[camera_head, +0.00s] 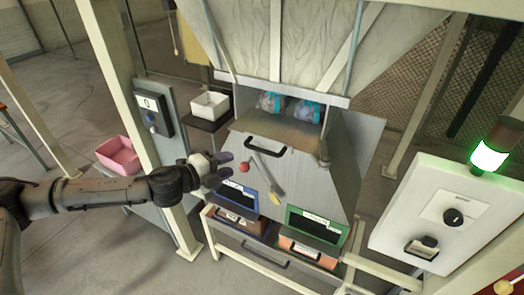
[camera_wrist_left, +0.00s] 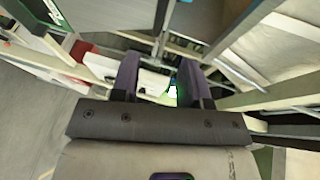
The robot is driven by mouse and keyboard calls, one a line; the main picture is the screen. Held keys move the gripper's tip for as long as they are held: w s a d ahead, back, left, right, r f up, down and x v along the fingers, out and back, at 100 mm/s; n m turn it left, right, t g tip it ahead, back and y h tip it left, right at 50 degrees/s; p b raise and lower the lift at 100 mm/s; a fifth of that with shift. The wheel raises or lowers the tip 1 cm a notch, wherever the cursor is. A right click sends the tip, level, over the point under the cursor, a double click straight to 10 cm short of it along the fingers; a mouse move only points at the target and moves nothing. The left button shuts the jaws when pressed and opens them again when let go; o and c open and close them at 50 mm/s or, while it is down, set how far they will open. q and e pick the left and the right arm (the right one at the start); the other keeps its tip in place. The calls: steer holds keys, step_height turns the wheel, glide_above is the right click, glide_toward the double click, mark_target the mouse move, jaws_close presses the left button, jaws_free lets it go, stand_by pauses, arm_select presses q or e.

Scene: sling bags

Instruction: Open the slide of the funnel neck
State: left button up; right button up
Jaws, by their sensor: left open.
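The grey metal funnel body (camera_head: 305,165) stands in the middle of the head view, below a large pale hopper (camera_head: 290,35). A black bar handle (camera_head: 265,146) sits on its upper front. I cannot tell for sure which part is the slide. My left gripper (camera_head: 229,165) is open and empty, just left of the red knob; contact cannot be made out. In the left wrist view its purple fingers (camera_wrist_left: 158,82) stand apart with nothing between them. My right gripper is out of view.
Blue-framed (camera_head: 237,196) and green-framed (camera_head: 317,227) openings sit low on the front, above drawers. A white bin (camera_head: 209,105) and a pink bin (camera_head: 119,155) stand left. A control panel (camera_head: 452,215) with a lit green lamp (camera_head: 491,157) stands right. Frame posts flank my left arm.

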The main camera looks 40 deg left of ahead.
mark_target(263, 149)
arm_select(q)
steer(key=p+x, duration=0.6)
steer(key=x, duration=0.5)
steer(key=shift+w+d, duration=0.15)
steer(key=shift+w, duration=0.25)
steer(key=shift+x, duration=0.8)
steer(key=shift+w+f, duration=0.1)
steer(key=shift+f, duration=0.05)
steer(key=shift+c, duration=0.4)
jaws_close()
